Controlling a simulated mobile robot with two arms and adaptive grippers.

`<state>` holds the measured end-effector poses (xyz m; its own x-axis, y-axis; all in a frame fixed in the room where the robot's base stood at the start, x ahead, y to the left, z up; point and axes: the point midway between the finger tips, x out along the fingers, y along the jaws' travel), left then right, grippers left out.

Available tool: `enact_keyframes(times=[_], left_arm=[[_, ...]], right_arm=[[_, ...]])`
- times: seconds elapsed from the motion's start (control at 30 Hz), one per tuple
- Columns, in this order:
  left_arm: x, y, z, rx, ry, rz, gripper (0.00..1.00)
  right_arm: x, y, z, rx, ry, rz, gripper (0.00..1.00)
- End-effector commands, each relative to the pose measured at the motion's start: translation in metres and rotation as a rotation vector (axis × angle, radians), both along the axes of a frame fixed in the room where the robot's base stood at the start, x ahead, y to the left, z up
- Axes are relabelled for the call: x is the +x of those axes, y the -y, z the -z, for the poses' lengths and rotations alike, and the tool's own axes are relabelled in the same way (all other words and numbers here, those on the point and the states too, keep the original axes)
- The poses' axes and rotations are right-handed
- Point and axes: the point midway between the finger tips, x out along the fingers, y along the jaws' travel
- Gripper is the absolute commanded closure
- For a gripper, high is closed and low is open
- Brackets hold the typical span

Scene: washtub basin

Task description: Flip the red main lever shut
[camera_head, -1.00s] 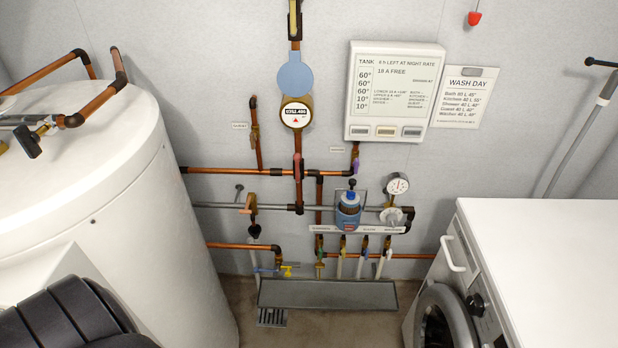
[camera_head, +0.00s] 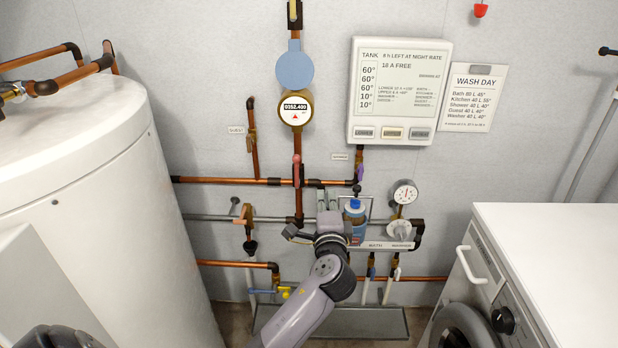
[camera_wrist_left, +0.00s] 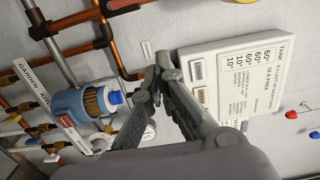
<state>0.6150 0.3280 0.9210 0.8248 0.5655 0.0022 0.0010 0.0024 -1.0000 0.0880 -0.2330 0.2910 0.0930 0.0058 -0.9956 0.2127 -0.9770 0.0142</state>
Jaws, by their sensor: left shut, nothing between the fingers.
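The red main lever (camera_head: 297,172) appears as a small pinkish-red handle on the vertical copper pipe below the round meter (camera_head: 295,110) in the head view. It lies along the pipe. My left gripper (camera_head: 328,198) is in front of the pipework, to the right of and below the lever, apart from it. Its fingers are shut and empty; they also show in the left wrist view (camera_wrist_left: 158,67). My right gripper is not in view.
A blue-and-clear filter (camera_head: 355,218) and a pressure gauge (camera_head: 404,193) stand right of my gripper. A purple lever (camera_head: 360,172) is on another pipe. A white tank (camera_head: 80,200) stands left, a white-topped washing machine (camera_head: 550,260) right. A trough (camera_head: 370,322) lies below.

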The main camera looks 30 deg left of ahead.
Motion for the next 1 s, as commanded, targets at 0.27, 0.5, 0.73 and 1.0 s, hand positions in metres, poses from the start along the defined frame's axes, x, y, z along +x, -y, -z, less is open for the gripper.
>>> enact_keyframes(times=[0.27,0.5,0.73,1.0], left_arm=[[0.013,-0.008,0.000,0.001,-0.001,0.001,1.00],[0.052,-0.036,-0.001,0.002,-0.001,0.000,1.00],[0.084,-0.062,0.000,0.001,-0.003,-0.001,1.00],[0.070,-0.090,0.001,-0.001,-0.002,0.002,1.00]], right_arm=[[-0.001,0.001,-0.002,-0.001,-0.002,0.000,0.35],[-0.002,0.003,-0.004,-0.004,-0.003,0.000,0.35],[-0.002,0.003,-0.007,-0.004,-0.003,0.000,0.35],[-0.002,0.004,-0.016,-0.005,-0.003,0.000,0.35]])
